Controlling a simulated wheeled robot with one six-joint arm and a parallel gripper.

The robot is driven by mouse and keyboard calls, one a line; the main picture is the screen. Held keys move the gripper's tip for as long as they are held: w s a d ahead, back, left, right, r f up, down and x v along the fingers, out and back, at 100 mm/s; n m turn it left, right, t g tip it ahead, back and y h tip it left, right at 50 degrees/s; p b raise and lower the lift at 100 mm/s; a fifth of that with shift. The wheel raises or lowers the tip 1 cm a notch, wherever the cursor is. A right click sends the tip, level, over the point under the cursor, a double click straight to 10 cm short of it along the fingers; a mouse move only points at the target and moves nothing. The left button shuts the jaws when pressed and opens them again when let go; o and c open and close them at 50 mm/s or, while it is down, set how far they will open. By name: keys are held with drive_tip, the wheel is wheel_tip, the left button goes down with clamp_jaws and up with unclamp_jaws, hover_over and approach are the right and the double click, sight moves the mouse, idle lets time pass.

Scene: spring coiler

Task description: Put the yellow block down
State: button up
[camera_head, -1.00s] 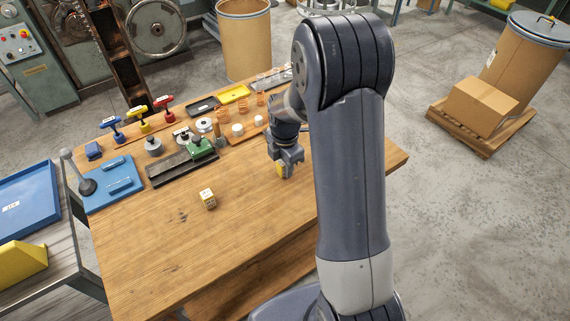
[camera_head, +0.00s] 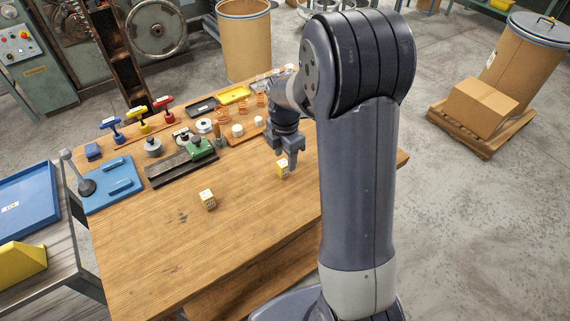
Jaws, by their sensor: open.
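The yellow block (camera_head: 282,170), with a pale top, rests on the wooden table (camera_head: 180,245) at its right part. My gripper (camera_head: 291,162) is open just above and beside the block, with its fingers pointing down. The block is outside the grip, and one finger overlaps its right edge in the picture. A second yellow block (camera_head: 207,199) with a white top and dark marks stands on the table to the left.
A blue plate (camera_head: 113,184) lies at the left. The front of the table is clear. My arm hides the table's right part.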

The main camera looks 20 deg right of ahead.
sight(285, 162)
wheel_tip(285, 162, up, 8)
drive_tip(key=shift+f, duration=0.2)
